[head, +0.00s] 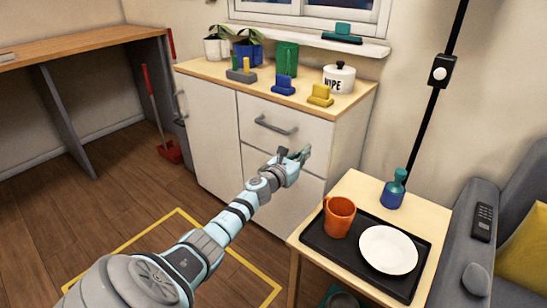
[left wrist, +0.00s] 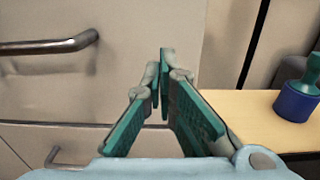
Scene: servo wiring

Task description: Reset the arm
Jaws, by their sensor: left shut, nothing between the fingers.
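My left arm reaches in from the lower left of the head view. Its gripper (head: 302,154) is shut and empty, held in the air in front of the white cabinet (head: 213,130). In the left wrist view the two green-padded fingers (left wrist: 165,60) meet at their tips with nothing between them. My right gripper is in neither view.
A side table (head: 347,183) at the right bears a black tray (head: 325,245) with an orange mug (head: 339,216) and white plate (head: 388,250), and a blue-and-teal bottle (head: 394,190). Pots and small blocks stand on the cabinet. A grey sofa (head: 507,190) is at far right.

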